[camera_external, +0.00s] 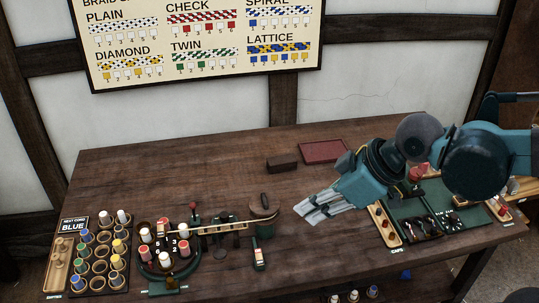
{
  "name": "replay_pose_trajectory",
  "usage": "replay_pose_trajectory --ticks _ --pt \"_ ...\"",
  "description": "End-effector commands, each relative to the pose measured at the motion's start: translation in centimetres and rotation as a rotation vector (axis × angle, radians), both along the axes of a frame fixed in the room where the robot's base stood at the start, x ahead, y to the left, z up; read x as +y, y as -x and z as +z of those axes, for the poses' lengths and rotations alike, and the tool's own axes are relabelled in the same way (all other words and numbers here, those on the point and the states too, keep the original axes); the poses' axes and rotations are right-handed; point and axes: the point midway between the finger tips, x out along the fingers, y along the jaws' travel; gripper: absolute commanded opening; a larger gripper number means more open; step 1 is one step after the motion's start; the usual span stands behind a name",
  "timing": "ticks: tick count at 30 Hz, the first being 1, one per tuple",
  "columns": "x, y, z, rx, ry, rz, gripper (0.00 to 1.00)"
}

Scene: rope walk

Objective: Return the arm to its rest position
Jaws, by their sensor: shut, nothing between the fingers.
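My gripper (318,205) is above the right half of the wooden table (220,155). Its pale fingers are together and point left and slightly down. Nothing shows between them. My teal arm reaches in from the right edge and hides part of the table's right side.
A round braiding stand (180,270) with several bobbins is at the front left. A dark block (282,165) and a red tray (324,151) lie toward the back. The back left tabletop is clear.

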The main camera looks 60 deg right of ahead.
Motion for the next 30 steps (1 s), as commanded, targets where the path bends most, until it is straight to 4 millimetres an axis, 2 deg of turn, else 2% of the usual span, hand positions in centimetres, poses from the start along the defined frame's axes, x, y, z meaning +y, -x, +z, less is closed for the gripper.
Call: replay_pose_trajectory --ticks 6,15,21,30 --pt "-0.9 3.9 -0.8 0.006 -0.002 -0.067 0.00" --pt "-2.2 8.5 -2.1 0.007 -0.004 -0.156 0.00" --pt "-2.8 10.1 -2.6 0.006 -0.007 -0.192 0.00" --pt "-2.9 10.5 -2.8 0.006 -0.008 -0.202 0.00"
